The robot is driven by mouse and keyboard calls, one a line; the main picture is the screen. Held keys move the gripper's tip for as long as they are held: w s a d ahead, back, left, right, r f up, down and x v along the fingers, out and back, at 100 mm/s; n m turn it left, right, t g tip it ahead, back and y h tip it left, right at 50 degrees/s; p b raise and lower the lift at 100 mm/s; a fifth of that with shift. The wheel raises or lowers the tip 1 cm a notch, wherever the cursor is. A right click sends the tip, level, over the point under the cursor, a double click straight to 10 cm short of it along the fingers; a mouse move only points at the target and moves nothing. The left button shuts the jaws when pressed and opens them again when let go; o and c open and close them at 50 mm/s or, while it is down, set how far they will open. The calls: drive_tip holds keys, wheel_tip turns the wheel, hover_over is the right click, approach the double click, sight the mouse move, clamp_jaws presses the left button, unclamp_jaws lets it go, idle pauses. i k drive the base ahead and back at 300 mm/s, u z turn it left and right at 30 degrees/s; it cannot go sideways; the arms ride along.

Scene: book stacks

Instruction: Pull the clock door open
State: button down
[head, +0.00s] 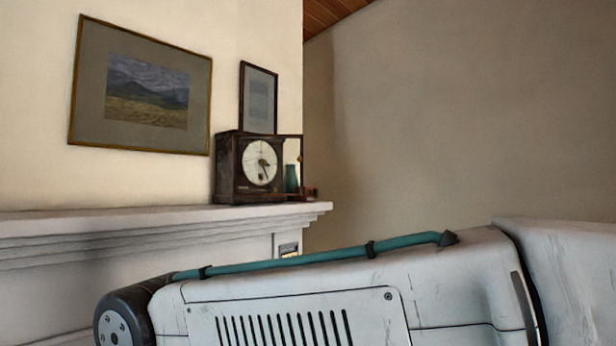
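A dark wooden clock (230,172) with a pale round dial stands upright at the right end of the mantel shelf in the head view. A thin framed pane, which looks like the clock door (292,151), stands out at the clock's right side, swung away from the dial. The dial looks uncovered. A handle on the door is too small to make out. My gripper is not in view; only a large pale part of my arm shows across the bottom, lower than the clock and nearer to the camera.
The white mantel shelf (110,222) is bare left of the clock. A teal vase (291,180) shows at the pane, and a small reddish-brown object (309,193) sits by the shelf's right end. A landscape picture (147,92) and a smaller frame (258,97) hang above.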

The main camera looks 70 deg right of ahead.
sight(282, 136)
drive_tip(key=k, duration=0.1)
drive_tip(key=z, duration=1.3)
drive_tip(key=i, duration=0.5)
drive_tip(key=u, duration=0.05)
